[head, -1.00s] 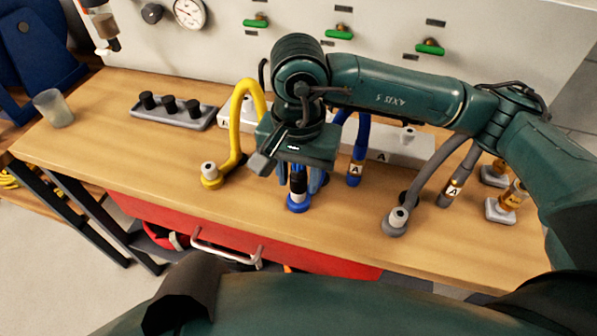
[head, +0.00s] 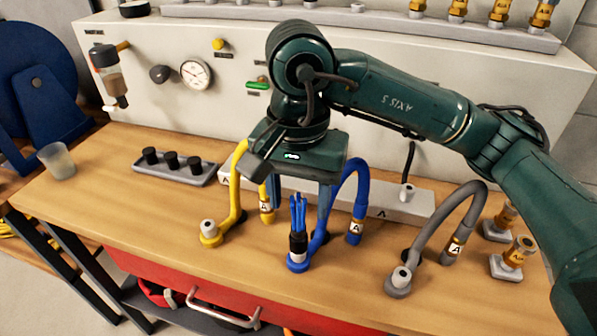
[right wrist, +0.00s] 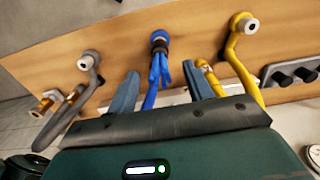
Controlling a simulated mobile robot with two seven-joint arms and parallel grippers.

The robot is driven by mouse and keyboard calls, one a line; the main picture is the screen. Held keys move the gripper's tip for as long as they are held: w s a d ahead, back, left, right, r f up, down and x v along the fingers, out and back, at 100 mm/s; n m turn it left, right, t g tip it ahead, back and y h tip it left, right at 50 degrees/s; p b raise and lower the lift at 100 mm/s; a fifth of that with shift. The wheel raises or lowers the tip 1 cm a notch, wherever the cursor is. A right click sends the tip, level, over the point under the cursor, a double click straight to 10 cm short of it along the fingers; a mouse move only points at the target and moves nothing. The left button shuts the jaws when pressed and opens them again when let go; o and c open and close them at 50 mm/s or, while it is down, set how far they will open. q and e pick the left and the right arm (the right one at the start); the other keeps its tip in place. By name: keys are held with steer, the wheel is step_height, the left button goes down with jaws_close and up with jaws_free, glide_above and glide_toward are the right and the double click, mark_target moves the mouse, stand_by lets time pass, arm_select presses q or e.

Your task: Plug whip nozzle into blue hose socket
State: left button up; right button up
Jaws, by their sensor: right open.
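The whip nozzle (head: 298,243), black and white with a tuft of blue whips on top, stands roughly upright in the blue hose socket (head: 297,264). How deeply it is seated cannot be told. The blue hose (head: 345,175) arches up behind it. My right gripper (head: 300,200) is open above the nozzle, its fingers apart on either side of the whips. In the right wrist view the whips (right wrist: 162,70) show in the gap between the open fingers (right wrist: 162,88), touching neither. My left gripper is out of view.
The yellow hose (head: 233,200) stands to the left and the grey hose (head: 440,220) to the right, with empty-looking sockets. A grey holder with black pieces (head: 176,168), a cup (head: 57,161) and brass fittings (head: 512,258) are on the bench (head: 120,220). The front bench area is mostly clear.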

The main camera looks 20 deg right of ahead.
steer(key=shift+r, duration=2.25)
